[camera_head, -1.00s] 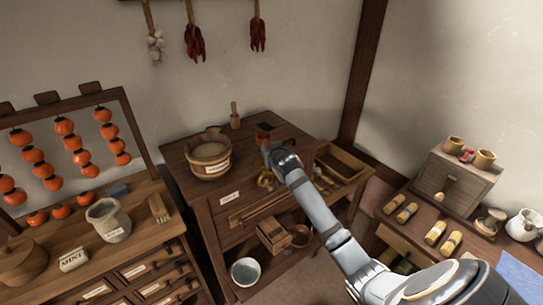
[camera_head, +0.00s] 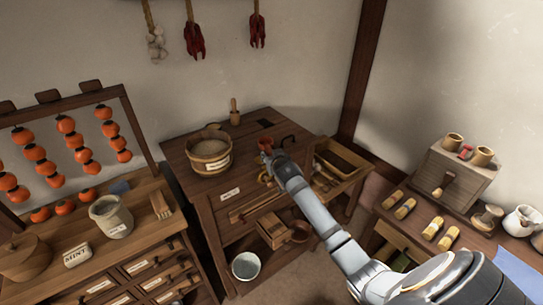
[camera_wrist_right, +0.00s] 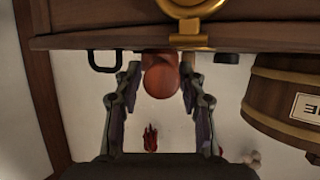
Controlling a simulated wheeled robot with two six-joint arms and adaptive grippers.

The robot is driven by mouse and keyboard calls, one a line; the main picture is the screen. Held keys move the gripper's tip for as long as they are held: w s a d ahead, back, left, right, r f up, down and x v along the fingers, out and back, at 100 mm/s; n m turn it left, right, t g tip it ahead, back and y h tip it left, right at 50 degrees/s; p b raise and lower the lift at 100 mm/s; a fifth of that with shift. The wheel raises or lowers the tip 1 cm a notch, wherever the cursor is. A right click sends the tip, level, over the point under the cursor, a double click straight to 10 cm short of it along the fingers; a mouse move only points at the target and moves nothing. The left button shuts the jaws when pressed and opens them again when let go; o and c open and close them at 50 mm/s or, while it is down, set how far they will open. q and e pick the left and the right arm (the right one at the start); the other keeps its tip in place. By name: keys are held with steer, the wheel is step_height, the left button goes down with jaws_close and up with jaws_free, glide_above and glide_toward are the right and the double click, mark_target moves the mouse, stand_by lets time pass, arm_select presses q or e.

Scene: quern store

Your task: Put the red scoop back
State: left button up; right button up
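The red scoop (camera_head: 265,146) shows at the tip of my right gripper (camera_head: 275,158), over the front part of the dark wooden table (camera_head: 250,140). A black handle (camera_head: 288,140) stands on the tabletop beside the scoop and also shows in the wrist view (camera_wrist_right: 104,62). My left gripper is in neither view.
A labelled wooden tub (camera_head: 209,163) stands left of the gripper. A dark slot (camera_head: 264,123) lies behind it. A wooden tray (camera_head: 342,158) is at the table's right.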

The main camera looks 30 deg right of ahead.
steer(key=shift+r, duration=0.1)
steer(key=shift+s+r, duration=0.1)
steer(key=b+v, duration=0.1)
steer(key=v, duration=1)
steer(key=shift+s, duration=0.4)
steer(key=shift+a+r, duration=0.1)
steer(key=shift+r, duration=0.05)
